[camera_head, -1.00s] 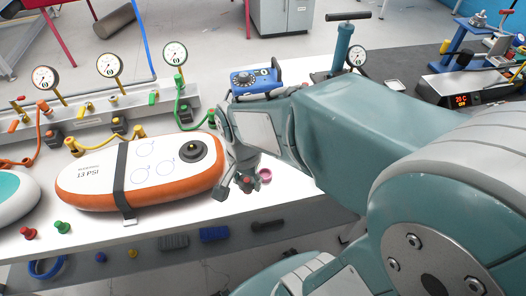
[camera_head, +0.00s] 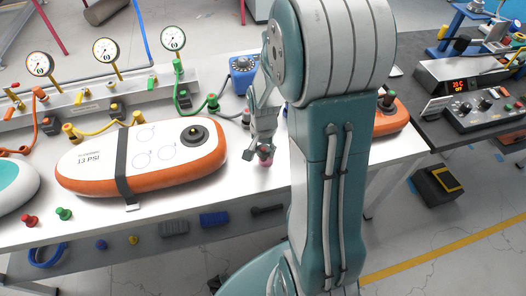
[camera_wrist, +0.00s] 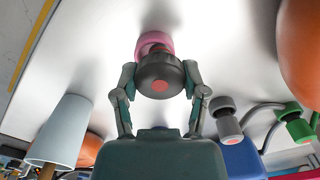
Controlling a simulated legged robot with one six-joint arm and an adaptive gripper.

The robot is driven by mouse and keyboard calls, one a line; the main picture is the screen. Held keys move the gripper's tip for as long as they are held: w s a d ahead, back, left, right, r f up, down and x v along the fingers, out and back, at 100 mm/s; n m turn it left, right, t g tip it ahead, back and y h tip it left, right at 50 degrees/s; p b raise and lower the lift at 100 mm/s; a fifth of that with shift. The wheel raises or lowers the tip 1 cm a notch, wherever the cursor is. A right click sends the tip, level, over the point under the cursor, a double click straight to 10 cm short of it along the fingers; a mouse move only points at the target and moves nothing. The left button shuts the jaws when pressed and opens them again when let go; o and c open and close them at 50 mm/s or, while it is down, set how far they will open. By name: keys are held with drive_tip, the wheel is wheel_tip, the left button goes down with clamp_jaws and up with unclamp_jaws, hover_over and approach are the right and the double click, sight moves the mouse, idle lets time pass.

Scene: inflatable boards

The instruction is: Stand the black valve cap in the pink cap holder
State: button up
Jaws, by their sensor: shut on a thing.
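The black valve cap (camera_wrist: 160,77), with a red dot on its end, is between my gripper's fingers (camera_wrist: 161,84) in the wrist view. The pink cap holder (camera_wrist: 153,41) shows as a ring beyond the cap, partly covered by it. In the head view my gripper (camera_head: 261,152) points down at the table with the cap low between its fingers. The pink holder (camera_head: 266,164) shows just under the cap there. Whether the cap rests inside the holder or is just above it cannot be told.
An orange and white inflatable board (camera_head: 145,165) lies left of my gripper. A blue gauge box (camera_head: 243,78) stands behind it. A grey hose fitting (camera_wrist: 226,115) and a green one (camera_wrist: 295,122) are nearby. My arm hides the table to the right.

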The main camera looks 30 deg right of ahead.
sight(266, 148)
drive_tip(key=shift+d+f, duration=0.35)
drive_tip(key=shift+f, duration=0.2)
clamp_jaws()
drive_tip(key=shift+d+f, duration=0.15)
drive_tip(key=shift+d, duration=0.35)
drive_tip(key=shift+a+f, duration=0.15)
drive_tip(key=shift+a, duration=0.25)
drive_tip(key=o, duration=1.1)
unclamp_jaws()
drive_tip(key=shift+a, duration=0.25)
drive_tip(key=shift+o, duration=0.2)
drive_tip(key=shift+d, duration=0.4)
wheel_tip(266, 148, up, 12)
drive_tip(key=shift+a+r, duration=0.1)
drive_tip(key=s+a+r+n+t, duration=0.5)
drive_tip(key=s+a+r+n, duration=0.5)
drive_tip(key=s+a+r, duration=0.1)
drive_tip(key=shift+s+r+t, duration=0.3)
drive_tip(key=shift+s+r, duration=0.25)
drive_tip(key=shift+s, duration=0.3)
